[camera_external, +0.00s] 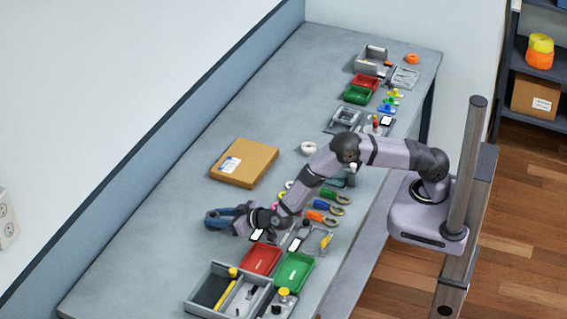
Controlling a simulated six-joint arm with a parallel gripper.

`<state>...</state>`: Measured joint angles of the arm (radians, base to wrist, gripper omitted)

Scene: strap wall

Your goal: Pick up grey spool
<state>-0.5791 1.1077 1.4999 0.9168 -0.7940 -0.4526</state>
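A pale grey-white ring-shaped thing (308,148), which looks like the grey spool, lies on the workbench (160,225) right of the cardboard box. My gripper (212,218) is at the lower left, over bare bench in front of the cardboard box, well apart from the spool. Its two dark blue fingers point left and look spread, with nothing seen between them. Its height above the bench is hard to tell. My forearm passes close in front of the spool and hides part of the bench.
A flat cardboard box (244,163) lies mid-bench. Red (262,260) and green (295,272) bins and a grey divided tray (205,288) stand at the near end. Coloured hand tools (325,206) lie under my arm. More bins (358,94) stand at the far end. The bench's left side is clear.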

